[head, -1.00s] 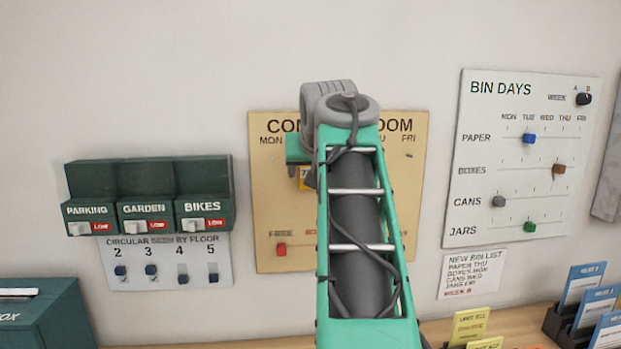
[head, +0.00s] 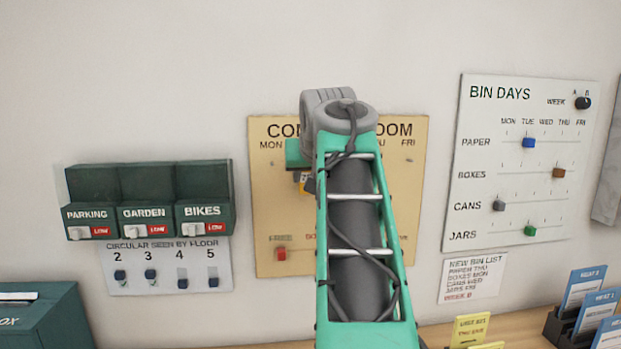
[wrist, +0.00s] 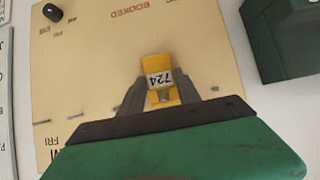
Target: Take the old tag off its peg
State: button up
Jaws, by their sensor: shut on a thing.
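The tag is yellow with a white label reading 724 (wrist: 158,79). In the wrist view it stands upside down between my gripper's (wrist: 160,88) two dark fingers, which are shut on it. A small hole or peg end shows at its lower part, and I cannot tell whether the tag is still on a peg. The tan room board (head: 400,190) is right behind it. In the head view my arm hides most of the gripper, and only a sliver of yellow shows beside it. Small pegs (wrist: 215,88) stick out of the board under the day names.
A red slider (head: 281,254) sits by FREE on the board. Dark green boxes (head: 147,182) marked parking, garden and bikes hang to the left. The Bin Days board (head: 520,190) hangs to the right. A wooden counter (head: 520,325) with card holders runs below.

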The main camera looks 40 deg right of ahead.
jog(key=c, duration=0.5)
jog(key=shift+r+p, duration=0.4)
jog(key=shift+p, duration=0.05)
jog(key=shift+c, duration=0.2)
jog(key=shift+s, duration=0.1)
jog(key=s+a+b, duration=0.1)
jog(key=s+a, duration=0.4)
jog(key=s, duration=0.3)
jog(key=shift+a, duration=0.3)
dwell(0.6)
jog(key=shift+f, duration=0.1)
